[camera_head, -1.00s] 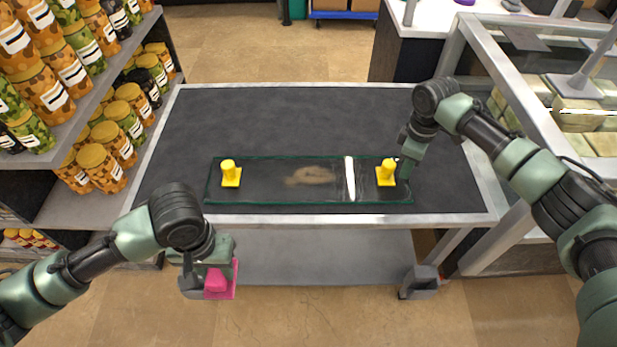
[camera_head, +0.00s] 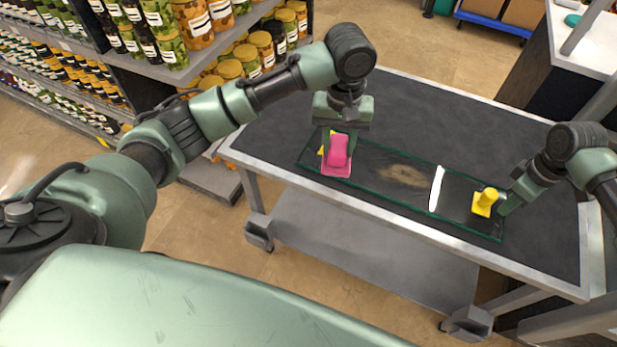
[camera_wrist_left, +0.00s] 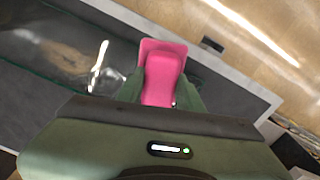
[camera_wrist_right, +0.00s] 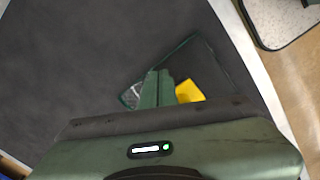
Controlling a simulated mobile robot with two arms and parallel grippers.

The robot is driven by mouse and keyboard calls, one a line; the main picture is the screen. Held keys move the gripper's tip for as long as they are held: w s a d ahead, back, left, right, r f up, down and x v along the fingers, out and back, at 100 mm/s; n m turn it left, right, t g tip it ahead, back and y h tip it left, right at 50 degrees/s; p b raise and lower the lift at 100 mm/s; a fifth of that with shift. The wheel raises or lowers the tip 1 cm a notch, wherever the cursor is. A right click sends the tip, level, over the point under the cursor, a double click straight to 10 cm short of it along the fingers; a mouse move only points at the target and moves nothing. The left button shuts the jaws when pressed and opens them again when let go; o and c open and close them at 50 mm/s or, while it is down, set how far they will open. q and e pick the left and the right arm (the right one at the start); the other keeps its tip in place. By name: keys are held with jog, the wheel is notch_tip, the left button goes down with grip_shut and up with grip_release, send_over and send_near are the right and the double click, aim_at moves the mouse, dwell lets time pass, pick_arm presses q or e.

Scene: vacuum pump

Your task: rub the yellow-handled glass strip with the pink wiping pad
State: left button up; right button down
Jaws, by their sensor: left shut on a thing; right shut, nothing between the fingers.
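The clear glass strip (camera_head: 375,185) with green edges lies on the dark table top. It has a brown smudge (camera_head: 404,174) near its middle and a white streak (camera_head: 436,189) to the right of that. One yellow handle (camera_head: 485,203) shows at its right end; the other (camera_head: 323,149) is mostly hidden behind my left gripper. The pad also shows in the left wrist view (camera_wrist_left: 163,75). My right gripper (camera_head: 507,203) is shut and empty beside the right handle (camera_wrist_right: 189,91).
The table (camera_head: 440,110) has a pale metal rim and free room behind the strip. A shelf (camera_head: 190,68) of jars stands at the left. A white counter (camera_head: 590,45) stands at the back right.

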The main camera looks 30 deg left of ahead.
pick_arm(q)
jog(key=w+d+r+n, duration=0.1)
jog(key=w+r, duration=0.3)
jog(key=w, duration=0.3)
jog(key=w+d+r+n, duration=0.1)
jog(key=w+d+r, duration=0.1)
jog(key=w+r, duration=0.35)
jog(key=m, duration=0.6)
send_near(431, 186)
jog(key=shift+f, duration=1.05)
jog(key=shift+f, duration=0.9)
